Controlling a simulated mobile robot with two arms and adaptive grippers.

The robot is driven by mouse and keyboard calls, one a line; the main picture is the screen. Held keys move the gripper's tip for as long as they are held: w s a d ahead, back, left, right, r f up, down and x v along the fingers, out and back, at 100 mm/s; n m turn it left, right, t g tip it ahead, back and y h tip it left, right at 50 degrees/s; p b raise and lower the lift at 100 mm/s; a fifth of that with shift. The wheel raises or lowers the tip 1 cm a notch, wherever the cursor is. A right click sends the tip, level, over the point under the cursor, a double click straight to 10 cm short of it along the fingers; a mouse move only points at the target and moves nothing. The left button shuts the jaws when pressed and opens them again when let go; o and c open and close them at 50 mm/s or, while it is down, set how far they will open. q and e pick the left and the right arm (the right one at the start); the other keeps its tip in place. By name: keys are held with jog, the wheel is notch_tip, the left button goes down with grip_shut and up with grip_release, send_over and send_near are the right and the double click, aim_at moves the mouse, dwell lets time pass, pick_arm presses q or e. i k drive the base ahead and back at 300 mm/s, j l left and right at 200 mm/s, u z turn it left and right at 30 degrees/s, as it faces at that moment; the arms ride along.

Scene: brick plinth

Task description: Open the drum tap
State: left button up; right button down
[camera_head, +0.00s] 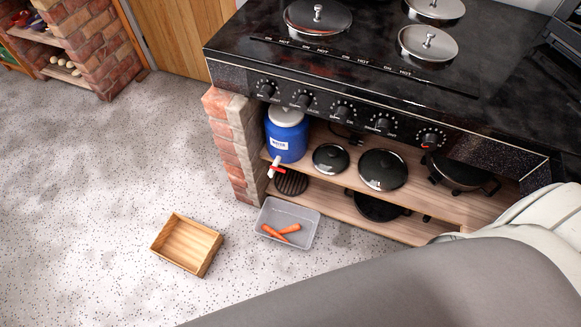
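The blue drum (288,141) with a white lid and a white label stands upright on the left of the wooden shelf under the hob, beside the brick pillar. Its white tap (273,163) sticks out low at the front, over the shelf edge. A small red handle (277,170) sits across the tap; it is too small to tell its exact setting. No liquid shows at the tap. Neither of my grippers is in view; only grey and white parts, probably of my arm, fill the lower right.
A grey tray (304,214) with carrots and an empty wooden box (207,231) lie on the floor. Lidded black pans (383,169) stand right of the drum. The black hob (330,72) overhangs the shelf. Floor (110,190) at left is clear.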

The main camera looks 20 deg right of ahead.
aim_at(272, 168)
jog(key=k+j+z, duration=0.25)
jog(key=j+z, duration=0.2)
jog(key=k+j+z, duration=0.3)
jog(key=z, duration=0.2)
